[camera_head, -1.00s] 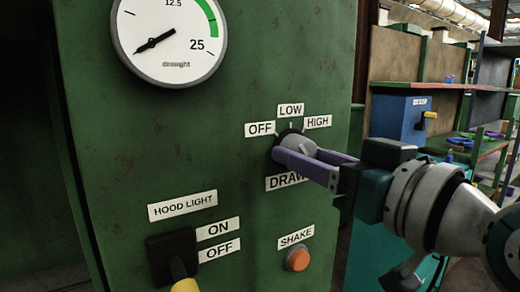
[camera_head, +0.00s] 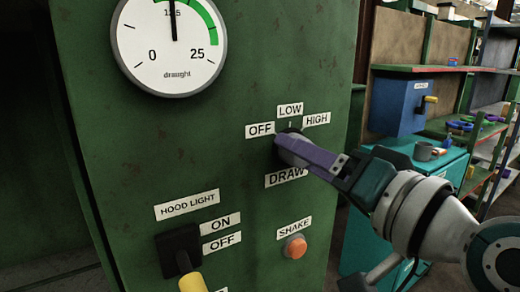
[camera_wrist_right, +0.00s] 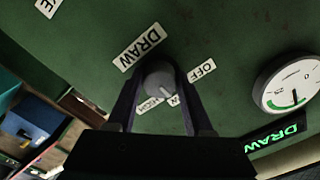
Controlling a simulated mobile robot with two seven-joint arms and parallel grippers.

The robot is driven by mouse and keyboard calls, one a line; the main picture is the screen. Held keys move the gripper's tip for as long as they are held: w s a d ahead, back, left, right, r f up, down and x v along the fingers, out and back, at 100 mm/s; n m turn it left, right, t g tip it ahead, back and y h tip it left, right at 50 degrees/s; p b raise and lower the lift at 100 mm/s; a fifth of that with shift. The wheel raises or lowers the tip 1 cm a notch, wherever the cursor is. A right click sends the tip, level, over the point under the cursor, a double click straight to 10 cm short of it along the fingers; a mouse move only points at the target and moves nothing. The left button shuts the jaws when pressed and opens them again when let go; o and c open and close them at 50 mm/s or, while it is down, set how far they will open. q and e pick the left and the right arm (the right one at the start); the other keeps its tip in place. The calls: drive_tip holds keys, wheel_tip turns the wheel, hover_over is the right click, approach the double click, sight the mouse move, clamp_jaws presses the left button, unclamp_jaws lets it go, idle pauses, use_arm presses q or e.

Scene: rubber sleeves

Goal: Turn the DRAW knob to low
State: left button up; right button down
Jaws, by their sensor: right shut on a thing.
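The DRAW knob (camera_head: 283,147) is a grey round knob on the green panel, below the OFF, LOW (camera_head: 290,111) and HIGH labels. My right gripper (camera_head: 295,150) is shut on it with purple fingers, which hide much of it in the head view. In the right wrist view the knob (camera_wrist_right: 159,79) sits between the two fingertips. A light mark on its face points toward the partly hidden LOW label (camera_wrist_right: 174,100). The draught gauge (camera_head: 170,70) has its needle straight up at about 12.5, near the start of the green band. My left gripper is not in view.
The HOOD LIGHT lever (camera_head: 190,282) with a yellow handle sticks out at the lower left. The orange SHAKE button (camera_head: 295,247) is below the knob. A blue box (camera_head: 397,105), shelves and a teal cabinet (camera_head: 360,240) stand to the right.

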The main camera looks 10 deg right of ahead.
idle(0.5)
drive_tip(key=shift+c, duration=1.5)
unclamp_jaws()
drive_tip(key=b+v, duration=0.1)
drive_tip(key=v, duration=0.9)
drive_tip(key=shift+b, duration=0.3)
